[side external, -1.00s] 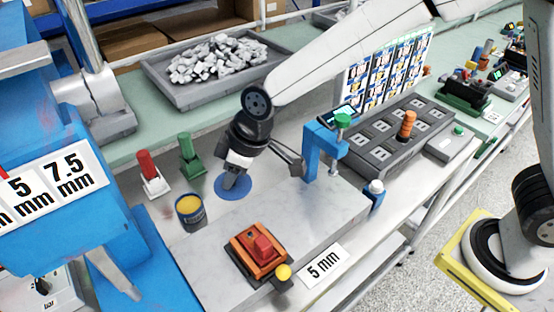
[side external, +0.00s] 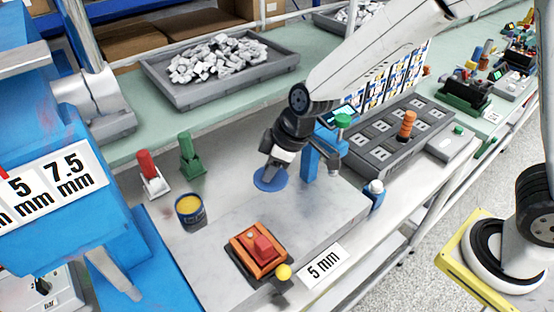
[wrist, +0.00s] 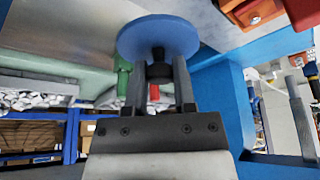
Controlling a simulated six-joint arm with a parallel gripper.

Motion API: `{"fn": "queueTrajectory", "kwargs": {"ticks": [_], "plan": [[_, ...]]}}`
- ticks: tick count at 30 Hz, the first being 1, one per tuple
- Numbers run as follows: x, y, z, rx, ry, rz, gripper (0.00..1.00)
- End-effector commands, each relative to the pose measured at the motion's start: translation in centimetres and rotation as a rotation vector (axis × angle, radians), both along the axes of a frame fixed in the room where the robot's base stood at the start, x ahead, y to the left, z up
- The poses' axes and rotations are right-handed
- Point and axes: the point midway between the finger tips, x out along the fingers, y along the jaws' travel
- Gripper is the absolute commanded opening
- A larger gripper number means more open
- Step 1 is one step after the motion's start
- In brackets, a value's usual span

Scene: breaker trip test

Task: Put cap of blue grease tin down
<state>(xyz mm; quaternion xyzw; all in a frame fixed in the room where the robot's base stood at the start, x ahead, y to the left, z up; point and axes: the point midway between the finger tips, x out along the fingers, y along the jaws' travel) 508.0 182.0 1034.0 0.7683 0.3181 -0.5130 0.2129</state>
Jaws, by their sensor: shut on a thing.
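The cap, a flat blue disc (side external: 270,181), is below my gripper (side external: 272,166) in the side view. In the wrist view the cap (wrist: 160,28) hangs beyond the fingertips, and my gripper (wrist: 158,72) is shut on its dark knob. I cannot tell whether the disc touches the grey slab or is just above it. The blue grease tin (side external: 191,213) stands open to the left of the cap, yellow grease showing in it.
A blue clamp post (side external: 311,160) stands close to the right of my gripper. A red-orange breaker (side external: 258,252) sits at the front. Green (side external: 190,155) and red (side external: 150,175) levers stand behind the tin. The grey slab (side external: 225,230) is bare between tin and breaker.

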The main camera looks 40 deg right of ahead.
Motion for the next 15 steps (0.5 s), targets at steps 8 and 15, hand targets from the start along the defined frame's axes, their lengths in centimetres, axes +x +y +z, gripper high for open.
{"fn": "queueTrajectory", "kwargs": {"ticks": [8, 15], "plan": [[1.2, 0.4, -0.6, 0.000, 0.001, 0.000, 0.00], [3.8, 1.4, -1.9, 0.000, 0.002, -0.001, 0.00]]}}
